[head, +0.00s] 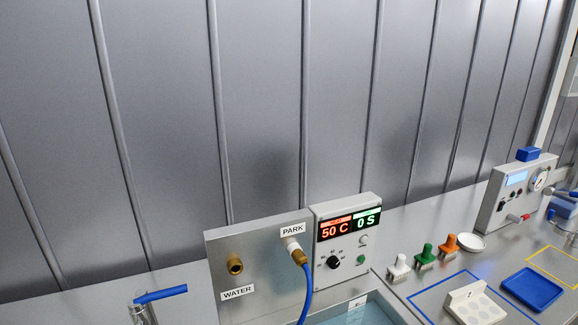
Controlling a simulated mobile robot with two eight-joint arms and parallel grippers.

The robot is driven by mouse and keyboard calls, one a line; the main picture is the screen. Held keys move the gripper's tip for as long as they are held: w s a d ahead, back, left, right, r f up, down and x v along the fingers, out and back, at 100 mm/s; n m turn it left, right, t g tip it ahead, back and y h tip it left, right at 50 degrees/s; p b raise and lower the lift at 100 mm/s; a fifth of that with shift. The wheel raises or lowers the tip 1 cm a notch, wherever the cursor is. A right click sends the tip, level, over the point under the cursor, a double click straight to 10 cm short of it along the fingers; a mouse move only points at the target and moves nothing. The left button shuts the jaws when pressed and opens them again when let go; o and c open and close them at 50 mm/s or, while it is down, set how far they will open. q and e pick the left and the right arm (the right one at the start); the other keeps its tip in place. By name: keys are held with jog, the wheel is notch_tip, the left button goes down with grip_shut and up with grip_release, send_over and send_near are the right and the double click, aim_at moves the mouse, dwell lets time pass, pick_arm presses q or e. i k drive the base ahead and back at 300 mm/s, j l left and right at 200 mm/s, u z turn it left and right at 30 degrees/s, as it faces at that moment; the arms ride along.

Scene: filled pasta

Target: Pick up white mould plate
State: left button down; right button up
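A white mould plate (474,306) with several round recesses lies at the bottom right of the head view, inside a blue outlined area on the steel counter. A raised lip or handle stands on its left side. Its lower edge is cut off by the frame or close to it. Neither of my grippers shows in this view.
A blue tray (532,289) lies right of the mould plate. White (398,268), green (424,255) and orange (447,244) handled tools and a white dish (471,242) stand behind. A water bath (368,312) with a control box (347,235) and blue hose is left.

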aim_at(468, 305)
jog(key=l+z, duration=0.15)
jog(key=z, duration=0.25)
jog(key=l+z, duration=0.15)
jog(key=z, duration=0.3)
jog(key=l+z, duration=0.15)
jog(key=z, duration=0.25)
jog(key=i+l+u, duration=0.1)
jog(key=u, duration=1.1)
jog(key=i+l+u, duration=0.25)
jog(key=i+l, duration=0.2)
jog(key=l, duration=0.1)
